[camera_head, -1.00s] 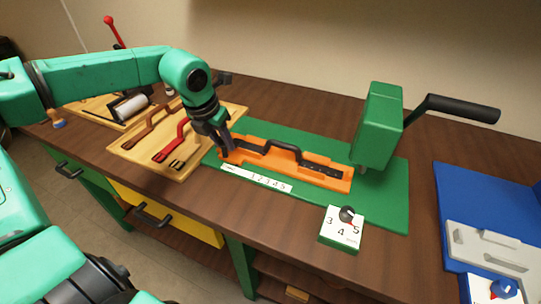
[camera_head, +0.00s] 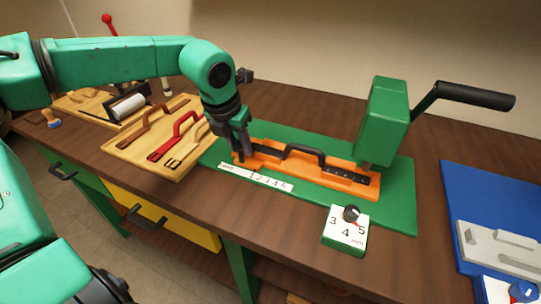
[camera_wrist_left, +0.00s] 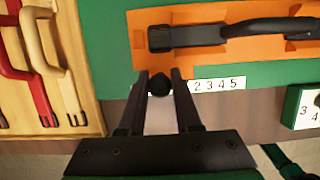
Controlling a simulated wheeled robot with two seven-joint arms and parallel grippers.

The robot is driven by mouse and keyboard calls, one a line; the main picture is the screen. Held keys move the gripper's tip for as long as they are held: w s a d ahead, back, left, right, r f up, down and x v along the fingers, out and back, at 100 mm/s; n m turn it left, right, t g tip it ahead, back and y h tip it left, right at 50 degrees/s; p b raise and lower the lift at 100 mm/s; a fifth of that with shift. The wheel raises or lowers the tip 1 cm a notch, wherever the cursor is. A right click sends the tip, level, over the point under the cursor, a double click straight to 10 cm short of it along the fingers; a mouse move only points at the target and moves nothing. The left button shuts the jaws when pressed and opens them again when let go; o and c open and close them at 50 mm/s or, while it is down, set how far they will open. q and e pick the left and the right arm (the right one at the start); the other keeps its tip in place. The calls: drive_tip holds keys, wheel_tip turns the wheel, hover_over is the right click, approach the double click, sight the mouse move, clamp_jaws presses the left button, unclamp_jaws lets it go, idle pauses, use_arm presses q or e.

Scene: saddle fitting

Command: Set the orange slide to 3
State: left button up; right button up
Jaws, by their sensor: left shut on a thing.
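The orange slide (camera_head: 345,184) lies on the green base plate (camera_head: 400,210), carrying a long black strap with a raised handle (camera_head: 305,150). It also shows in the wrist view (camera_wrist_left: 205,52). A white number strip (camera_head: 272,181) runs along its front side; in the wrist view (camera_wrist_left: 218,85) 2 to 5 are readable and a finger covers the left part. My left gripper (camera_head: 240,156) is at the slide's left end. In the wrist view its fingers (camera_wrist_left: 160,80) are shut on a round black knob (camera_wrist_left: 159,84) at the slide's front edge. The slide's exact reading cannot be told.
A green press (camera_head: 385,115) with a black lever stands behind the slide's right end. A numbered dial box (camera_head: 345,232) sits in front. A wooden tray (camera_head: 130,148) with straps and handles is at left. A blue board (camera_head: 480,190) is at right.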

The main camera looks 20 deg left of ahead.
use_arm(q)
drive_tip(key=shift+w+d+b, duration=0.1)
drive_tip(key=shift+d+b, duration=0.95)
drive_tip(key=shift+d, duration=0.75)
drive_tip(key=shift+d+r, duration=0.1)
drive_tip(key=shift+d, duration=0.2)
drive_tip(key=shift+a, duration=0.25)
drive_tip(key=o, duration=0.9)
